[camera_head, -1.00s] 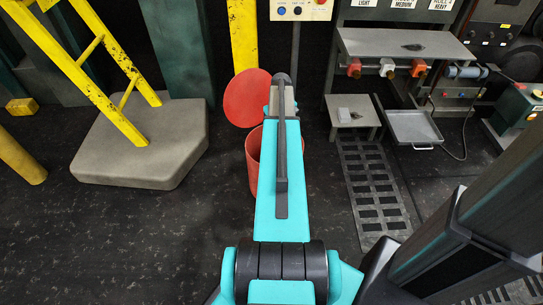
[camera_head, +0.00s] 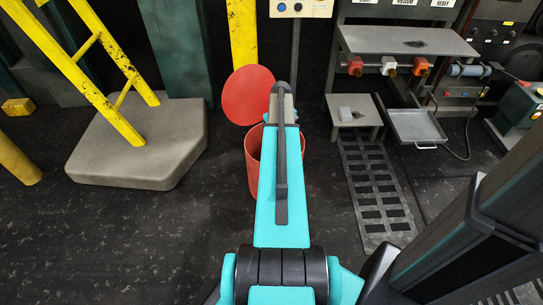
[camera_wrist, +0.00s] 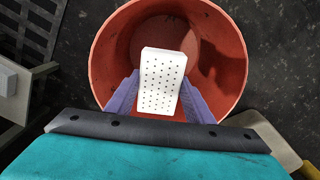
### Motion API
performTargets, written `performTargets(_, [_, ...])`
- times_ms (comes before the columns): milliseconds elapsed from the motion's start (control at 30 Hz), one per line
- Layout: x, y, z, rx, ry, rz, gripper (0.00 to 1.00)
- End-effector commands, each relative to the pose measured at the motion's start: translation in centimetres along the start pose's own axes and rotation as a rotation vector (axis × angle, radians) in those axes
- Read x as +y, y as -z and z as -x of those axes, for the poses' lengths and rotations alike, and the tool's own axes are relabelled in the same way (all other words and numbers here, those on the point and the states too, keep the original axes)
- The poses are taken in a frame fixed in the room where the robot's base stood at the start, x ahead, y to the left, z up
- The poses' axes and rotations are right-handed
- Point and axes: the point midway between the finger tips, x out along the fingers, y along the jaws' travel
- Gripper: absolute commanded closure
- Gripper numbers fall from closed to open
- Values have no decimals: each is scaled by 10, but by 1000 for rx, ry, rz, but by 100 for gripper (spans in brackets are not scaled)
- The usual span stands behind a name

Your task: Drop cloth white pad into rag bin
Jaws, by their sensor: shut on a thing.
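A white pad (camera_wrist: 162,80) dotted with small dark holes is held between the two purple fingers of my gripper (camera_wrist: 160,97) in the wrist view. The gripper is shut on it. Behind the pad, the wrist view looks down into the open red rag bin (camera_wrist: 238,65), and the pad appears over its opening. The head view shows the red bin (camera_head: 253,170) partly hidden behind my teal arm, with its round red lid (camera_head: 249,94) standing open behind it. My gripper and the pad are hidden by the arm in the head view.
A slotted floor grate (camera_head: 375,190) lies in front. A yellow ladder frame on a grey base (camera_head: 110,165) stands left. Dark floor is open between.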

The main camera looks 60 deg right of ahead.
Motion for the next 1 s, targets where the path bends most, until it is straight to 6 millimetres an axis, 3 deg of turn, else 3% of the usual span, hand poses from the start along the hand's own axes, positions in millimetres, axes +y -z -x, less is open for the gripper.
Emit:
performTargets(200, [0,0,0,0,0,0,73])
performTargets(233, [0,0,0,0,0,0,49])
performTargets(367, [0,0,0,0,0,0,30])
performTargets(767, [0,0,4,1,0,0,30])
performTargets(1000, [0,0,26,1,0,0,30])
